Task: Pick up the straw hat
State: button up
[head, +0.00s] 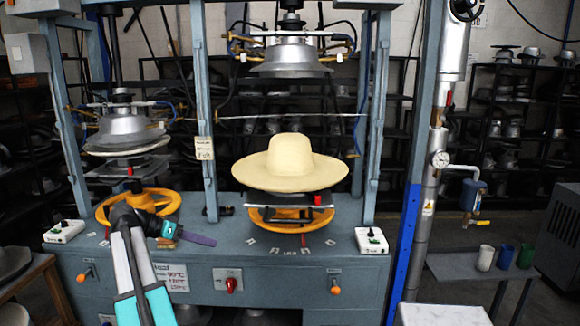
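The straw hat (291,165) is pale cream with a wide round brim and a domed crown. It sits upright, crown up, at the middle press station, below the raised metal upper mould (290,60). My arm reaches up from the bottom left. My gripper (176,234) is near the front left of the press bench, left of and lower than the hat, clearly apart from it. Its fingers are too small and dark to show whether they are open or shut. What supports the hat is mostly hidden under the brim.
The blue-grey press bench (260,262) carries yellow handwheels (138,205) and white control boxes (371,241). Upright posts (203,110) flank the hat, and a thin rod crosses behind it. A second press stands left. Coloured cups (505,257) stand on a shelf at right.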

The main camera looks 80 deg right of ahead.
jog(key=s+d+r+m+g+y, duration=0.1)
jog(key=s+r+m, duration=0.3)
jog(key=s+r, duration=0.4)
jog(key=s+d+r+m+g+y+p, duration=0.1)
jog(key=s+r+m, duration=0.3)
jog(key=r, duration=1)
jog(key=s+d+g, duration=0.1)
jog(key=s, duration=0.2)
jog(key=shift+s+r+p, duration=0.3)
jog(key=shift+s, duration=0.05)
jog(key=shift+s+d, duration=0.1)
jog(key=shift+d, duration=0.05)
jog(key=p, duration=0.2)
send_near(298, 187)
jog(key=shift+d+x, duration=0.2)
jog(key=shift+x, duration=1.6)
jog(key=shift+p+x, duration=1.35)
jog(key=shift+x, duration=0.75)
jog(key=shift+s+d+f, duration=0.15)
jog(key=shift+s+f, duration=0.05)
jog(key=shift+s, duration=0.15)
